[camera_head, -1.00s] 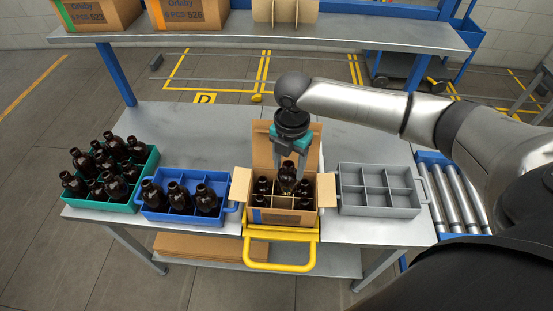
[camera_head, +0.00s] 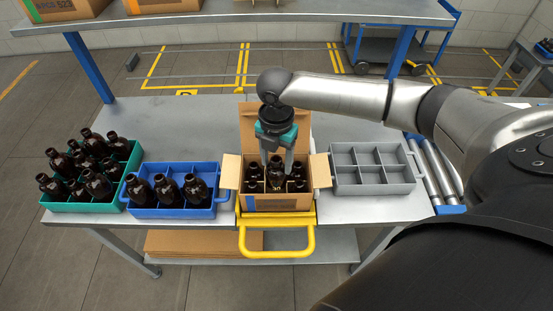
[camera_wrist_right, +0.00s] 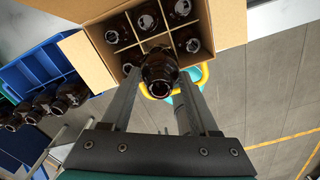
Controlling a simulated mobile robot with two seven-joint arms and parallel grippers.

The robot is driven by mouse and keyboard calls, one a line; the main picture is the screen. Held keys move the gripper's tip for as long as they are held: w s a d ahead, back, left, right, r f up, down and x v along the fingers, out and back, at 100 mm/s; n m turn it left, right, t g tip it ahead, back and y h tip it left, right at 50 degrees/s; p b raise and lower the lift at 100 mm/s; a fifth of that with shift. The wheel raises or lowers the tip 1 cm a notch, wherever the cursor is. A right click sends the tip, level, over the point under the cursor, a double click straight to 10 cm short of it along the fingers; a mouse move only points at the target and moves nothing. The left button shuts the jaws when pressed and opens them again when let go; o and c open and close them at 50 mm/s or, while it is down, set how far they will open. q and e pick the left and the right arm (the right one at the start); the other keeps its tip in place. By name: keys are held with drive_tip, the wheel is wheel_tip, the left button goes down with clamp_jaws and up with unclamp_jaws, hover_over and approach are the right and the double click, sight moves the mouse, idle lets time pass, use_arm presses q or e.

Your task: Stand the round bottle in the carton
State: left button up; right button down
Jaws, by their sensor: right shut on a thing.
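The open carton (camera_head: 283,204) stands at the table's front edge, its flaps spread, with dark amber bottles (camera_head: 254,184) in several of its cells. My right gripper (camera_head: 276,158) is above the carton, pointing down, shut on a round amber bottle (camera_head: 276,174). That bottle is upright, its lower part hidden in the carton among the others. In the right wrist view the held bottle (camera_wrist_right: 161,72) sits between the fingers, over the middle of one row; I cannot tell whether its base touches the carton floor. My left gripper is not in view.
A blue crate (camera_head: 176,211) with several bottles and a green crate (camera_head: 84,207) full of bottles stand left of the carton. A grey divided tray (camera_head: 373,188), empty, stands right. A yellow handle (camera_head: 277,254) juts out in front. A shelf (camera_head: 250,16) runs behind.

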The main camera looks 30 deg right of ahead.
drive_tip(key=shift+a+f+b, duration=0.1)
drive_tip(key=shift+f+b, duration=1.65)
drive_tip(key=shift+f, duration=2.1)
drive_tip(key=shift+f, duration=0.1)
drive_tip(key=shift+f+b, duration=0.75)
drive_tip(key=shift+f, duration=0.65)
drive_tip(key=shift+c, duration=0.3)
unclamp_jaws()
drive_tip(key=shift+r, duration=0.1)
wheel_tip(320, 180, up, 15)
drive_tip(key=shift+r+p, duration=0.15)
drive_tip(key=shift+p, duration=0.65)
drive_tip(key=shift+s, duration=0.1)
